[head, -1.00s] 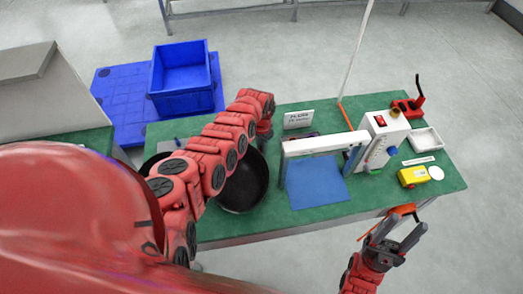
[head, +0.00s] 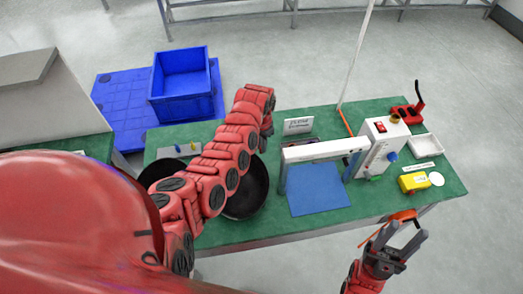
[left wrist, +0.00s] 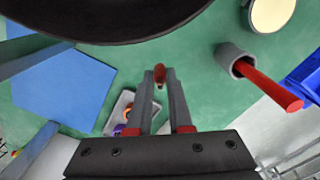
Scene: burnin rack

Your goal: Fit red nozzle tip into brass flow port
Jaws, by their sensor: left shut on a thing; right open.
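My left gripper (left wrist: 159,84) is shut on a small red piece, which looks like the red nozzle tip (left wrist: 159,74), between its fingertips in the left wrist view. It is held over the green table. In the head view my red left arm hides the left gripper and the piece. A round cream-and-brass disc (left wrist: 272,12) lies at the top right of the left wrist view; I cannot tell whether it is the brass flow port. My right gripper (head: 404,232) is open and empty in front of the table's front edge.
A black pan (head: 250,195) sits beside a blue mat (head: 318,190) under a white arch (head: 322,149). A white device (head: 383,140) stands right. A grey cup (left wrist: 229,55) holds a red rod (left wrist: 270,87). A tray (left wrist: 112,126) holds small coloured pieces. A blue bin (head: 183,87) stands beyond.

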